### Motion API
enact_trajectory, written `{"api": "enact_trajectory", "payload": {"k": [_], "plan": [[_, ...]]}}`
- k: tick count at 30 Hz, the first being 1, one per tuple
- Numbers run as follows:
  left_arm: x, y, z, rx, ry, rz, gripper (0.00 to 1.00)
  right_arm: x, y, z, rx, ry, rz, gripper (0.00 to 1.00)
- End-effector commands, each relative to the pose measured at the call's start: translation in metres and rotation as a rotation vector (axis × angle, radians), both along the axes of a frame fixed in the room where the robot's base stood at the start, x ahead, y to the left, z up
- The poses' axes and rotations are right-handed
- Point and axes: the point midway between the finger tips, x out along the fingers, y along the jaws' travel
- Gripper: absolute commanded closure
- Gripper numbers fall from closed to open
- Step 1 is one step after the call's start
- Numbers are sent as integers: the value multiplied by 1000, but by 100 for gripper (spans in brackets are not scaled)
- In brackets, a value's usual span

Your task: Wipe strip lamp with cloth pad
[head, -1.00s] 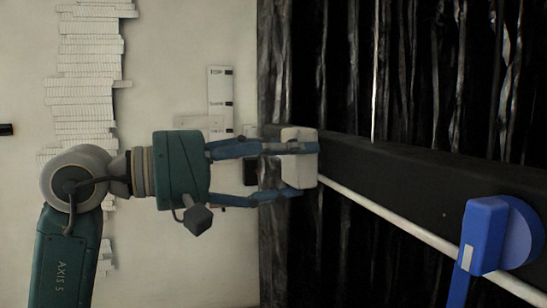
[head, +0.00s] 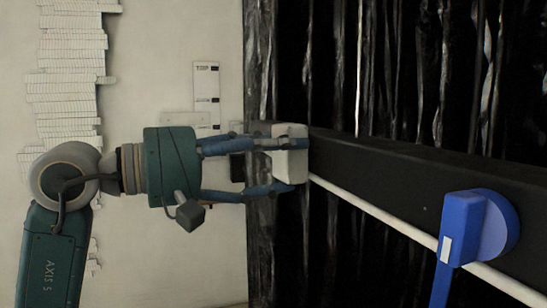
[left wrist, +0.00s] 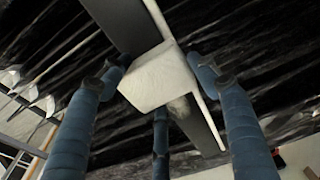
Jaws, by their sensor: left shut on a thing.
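The cloth pad (head: 290,166) is a pale, rounded block. My left gripper (head: 280,165) comes in from the left and is shut on it. The pad also shows in the left wrist view (left wrist: 152,82), with blue fingers around it. The strip lamp (head: 375,211) is a thin white rod along a dark beam; in the head view it runs from the pad down to the right. In the left wrist view the lamp (left wrist: 157,18) passes right beside the pad; I cannot tell whether they touch. The pad hides part of the lamp and beam. My right gripper is not in view.
The dark beam (head: 400,165) stands before a glossy black ribbed wall (head: 420,60). A blue round fitting with a strap (head: 465,230) is at the beam's right part, in front of the lamp. A pale wall (head: 150,40) with a stepped white relief (head: 70,80) is at left.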

Motion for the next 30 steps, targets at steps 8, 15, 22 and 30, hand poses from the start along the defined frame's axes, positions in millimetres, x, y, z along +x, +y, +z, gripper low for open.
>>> {"api": "enact_trajectory", "payload": {"k": [8, 15, 22, 30], "plan": [[2, -5, 1, -1, 0, 0, 60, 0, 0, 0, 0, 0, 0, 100], [3, -9, 1, -1, 0, 1, 60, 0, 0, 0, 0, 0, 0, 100], [17, -4, 0, 1, 1, 3, 60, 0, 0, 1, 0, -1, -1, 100], [34, 2, 0, 0, 1, 1, 60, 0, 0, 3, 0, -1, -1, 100]]}}
